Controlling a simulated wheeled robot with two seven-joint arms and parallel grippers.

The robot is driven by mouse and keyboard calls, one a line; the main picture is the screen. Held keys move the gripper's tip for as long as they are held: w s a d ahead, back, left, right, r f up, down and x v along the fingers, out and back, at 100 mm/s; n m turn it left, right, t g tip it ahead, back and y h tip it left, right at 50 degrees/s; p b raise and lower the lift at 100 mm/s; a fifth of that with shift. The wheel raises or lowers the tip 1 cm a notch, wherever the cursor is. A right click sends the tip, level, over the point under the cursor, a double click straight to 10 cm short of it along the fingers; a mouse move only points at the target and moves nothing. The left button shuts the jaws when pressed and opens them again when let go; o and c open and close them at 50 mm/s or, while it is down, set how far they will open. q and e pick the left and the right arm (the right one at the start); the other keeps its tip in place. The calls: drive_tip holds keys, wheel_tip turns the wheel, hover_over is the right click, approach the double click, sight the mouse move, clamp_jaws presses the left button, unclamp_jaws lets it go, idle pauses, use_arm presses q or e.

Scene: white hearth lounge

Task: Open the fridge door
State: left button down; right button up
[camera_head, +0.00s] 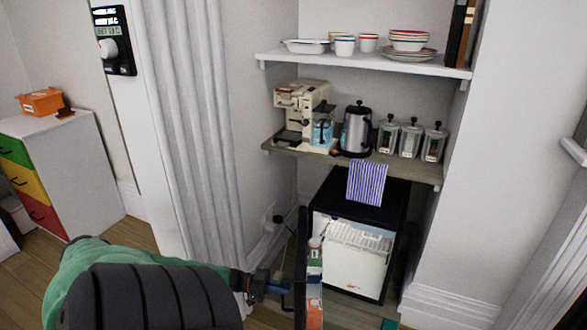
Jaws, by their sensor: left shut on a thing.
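The small black fridge (394,200) stands in the alcove under the wooden shelf. Its door (302,250) stands open, swung out to the left and seen almost edge-on. The white interior with a wire rack shows, and several items sit in the inner side of the door. My left gripper (283,288) is at the outer face of the door, shut on the door's handle (287,300); the handle is mostly hidden. My right gripper is not in view.
The wooden shelf (285,150) above holds a coffee machine, a kettle and jars; a striped cloth (367,184) hangs from its edge. A higher white shelf (300,60) holds dishes. A fluted white wall edge (190,130) is left of the alcove. A drawer cabinet (75,165) stands far left.

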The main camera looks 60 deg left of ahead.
use_arm(q)
drive_tip(key=shift+v, duration=1.1)
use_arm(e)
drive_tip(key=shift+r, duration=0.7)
use_arm(q)
drive_tip(key=shift+w+a, duration=0.1)
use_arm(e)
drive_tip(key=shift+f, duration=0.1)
use_arm(q)
drive_tip(key=c, duration=1.6)
unclamp_jaws()
drive_tip(key=shift+o, duration=0.2)
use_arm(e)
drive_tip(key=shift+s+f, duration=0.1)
